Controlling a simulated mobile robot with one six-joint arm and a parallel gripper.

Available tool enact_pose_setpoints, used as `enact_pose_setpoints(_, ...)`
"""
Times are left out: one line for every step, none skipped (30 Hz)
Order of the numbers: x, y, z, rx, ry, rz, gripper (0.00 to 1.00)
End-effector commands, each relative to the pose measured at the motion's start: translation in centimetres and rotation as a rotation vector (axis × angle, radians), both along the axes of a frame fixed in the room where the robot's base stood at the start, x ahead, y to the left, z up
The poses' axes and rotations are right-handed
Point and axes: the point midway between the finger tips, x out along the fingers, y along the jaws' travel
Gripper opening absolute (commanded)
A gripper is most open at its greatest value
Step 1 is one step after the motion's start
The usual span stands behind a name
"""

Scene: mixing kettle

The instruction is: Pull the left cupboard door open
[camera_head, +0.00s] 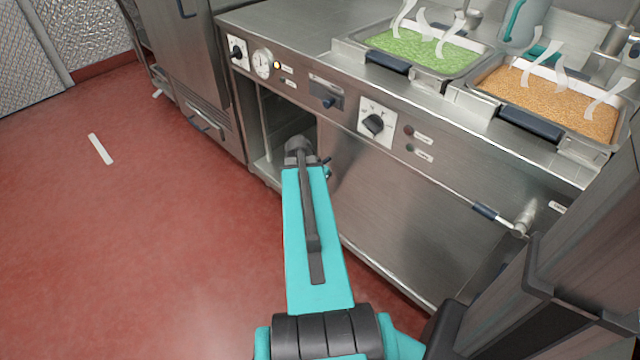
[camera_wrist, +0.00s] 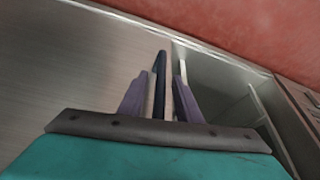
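The left cupboard (camera_head: 287,115) stands open under the counter in the head view, with its dark inside showing. Its inside also shows right of my fingers in the wrist view (camera_wrist: 222,85). In the head view my gripper (camera_head: 318,165) is at the right side of this opening, its fingers mostly hidden by my wrist. In the wrist view my two purple fingers (camera_wrist: 160,90) are apart, on either side of an upright dark bar (camera_wrist: 160,80) with light strips beside it. The bar looks like a door handle or edge. I cannot tell whether the fingers touch it. How the door stands is unclear.
A broad steel panel (camera_head: 410,215) lies right of the opening, with a rail and blue grip (camera_head: 485,211) across it. Knobs and a gauge (camera_head: 262,63) line the front above. Food trays (camera_head: 425,50) stand on the counter. The red floor (camera_head: 130,220) at left is mostly clear.

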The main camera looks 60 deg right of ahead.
Motion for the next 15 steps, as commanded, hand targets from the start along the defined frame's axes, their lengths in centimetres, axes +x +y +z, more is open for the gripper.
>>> enact_pose_setpoints(0.0, -0.1, 0.0, -0.001, 0.000, 0.000, 0.31)
enact_pose_setpoints(-0.1, -0.1, 0.0, -0.001, 0.000, -0.001, 0.31)
enact_pose_setpoints(-0.1, -0.1, 0.1, -0.001, 0.000, -0.002, 0.31)
enact_pose_setpoints(-0.1, -0.1, 0.2, -0.002, 0.000, -0.002, 0.31)
enact_pose_setpoints(-0.1, -0.1, 0.3, -0.002, -0.001, -0.002, 0.31)
enact_pose_setpoints(-0.1, 0.0, 0.5, -0.002, -0.001, -0.002, 0.31)
enact_pose_setpoints(-0.1, 0.0, 0.6, -0.003, -0.001, -0.002, 0.31)
enact_pose_setpoints(-0.1, 0.1, 0.8, -0.003, -0.001, -0.002, 0.31)
enact_pose_setpoints(-0.1, 0.2, 1.2, -0.004, -0.001, -0.002, 0.31)
enact_pose_setpoints(-0.1, 0.3, 1.4, -0.004, -0.002, -0.001, 0.31)
enact_pose_setpoints(-0.1, 0.5, 1.7, -0.003, -0.001, -0.002, 0.31)
enact_pose_setpoints(-0.2, 0.7, 2.2, -0.003, -0.001, -0.002, 0.31)
enact_pose_setpoints(-0.2, 0.9, 2.5, -0.003, -0.001, -0.002, 0.31)
enact_pose_setpoints(-0.2, 1.0, 2.9, -0.003, -0.001, -0.002, 0.31)
enact_pose_setpoints(-0.2, 1.2, 3.4, -0.004, -0.002, -0.001, 0.31)
